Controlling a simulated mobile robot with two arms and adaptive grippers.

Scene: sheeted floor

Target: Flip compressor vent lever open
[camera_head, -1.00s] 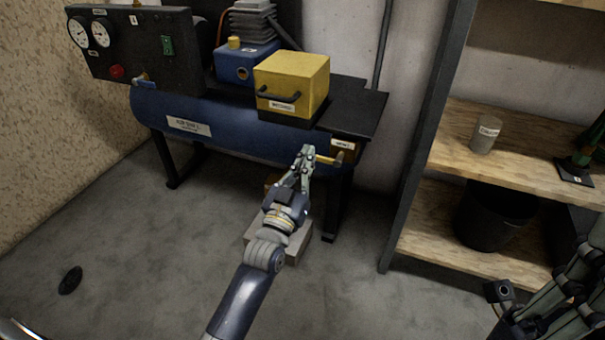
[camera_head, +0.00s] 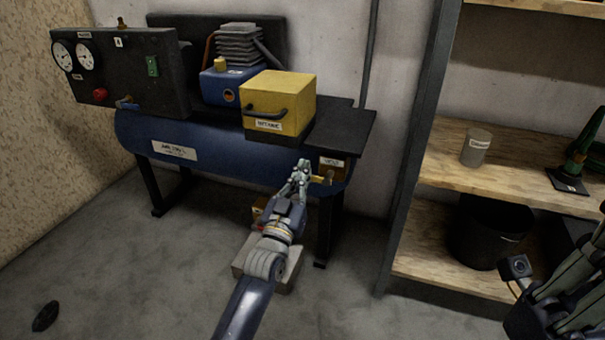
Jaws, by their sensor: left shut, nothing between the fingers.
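The blue compressor tank (camera_head: 215,157) stands on dark legs against the back wall. The vent lever (camera_head: 321,180) is a small yellow handle at the tank's right end, below a small tag (camera_head: 332,163). My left gripper (camera_head: 302,168) is shut at the lever's left end, with nothing seen between its fingers. Whether the fingertips touch the lever cannot be told. My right gripper (camera_head: 516,268) is only partly in view at the lower right, and its fingers are not clear.
A yellow box (camera_head: 281,100) with a dark handle sits on the compressor's black top. A gauge panel (camera_head: 120,70) is at the left. Wooden shelves (camera_head: 440,177) hold a can (camera_head: 475,147) and a black bin (camera_head: 487,232). The floor at left is mostly clear.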

